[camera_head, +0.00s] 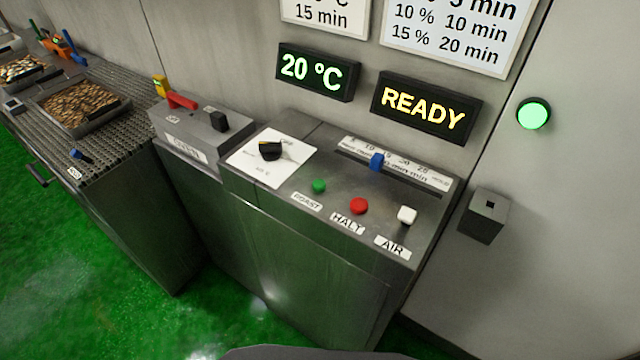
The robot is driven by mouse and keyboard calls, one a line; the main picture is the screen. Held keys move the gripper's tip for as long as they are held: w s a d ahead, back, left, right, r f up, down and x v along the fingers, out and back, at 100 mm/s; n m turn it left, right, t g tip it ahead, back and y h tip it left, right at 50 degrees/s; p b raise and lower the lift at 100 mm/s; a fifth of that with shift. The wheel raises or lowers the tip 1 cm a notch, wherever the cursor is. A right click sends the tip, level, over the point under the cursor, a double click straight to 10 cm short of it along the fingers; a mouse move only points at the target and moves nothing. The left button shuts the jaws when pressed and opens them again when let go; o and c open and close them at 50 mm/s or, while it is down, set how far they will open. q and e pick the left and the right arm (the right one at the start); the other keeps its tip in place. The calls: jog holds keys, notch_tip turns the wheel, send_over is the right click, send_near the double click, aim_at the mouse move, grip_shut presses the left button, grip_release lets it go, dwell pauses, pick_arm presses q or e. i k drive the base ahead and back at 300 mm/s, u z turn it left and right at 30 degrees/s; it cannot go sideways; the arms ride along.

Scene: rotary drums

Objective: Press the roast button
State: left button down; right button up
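The green roast button (319,186) is on the sloped top of the metal control console (300,245), just above a label reading ROAST (307,202). A red button (359,206) with a HALT-like label and a white button (407,214) labelled AIR sit to its right. Nothing covers the green button. A display (318,72) above reads 20 °C and another (426,108) reads READY. Neither of my grippers is in view.
A black knob (271,151) on a white plate and a blue slider (376,160) are on the console. A box with a red handle (182,101) stands left, beside a bench with trays of beans (78,104). A green lamp (534,113) glows on the right wall.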

aim_at(319, 185)
jog(key=k, duration=0.65)
jog(key=z, duration=0.5)
jog(key=i, duration=1.05)
jog(key=u, duration=0.15)
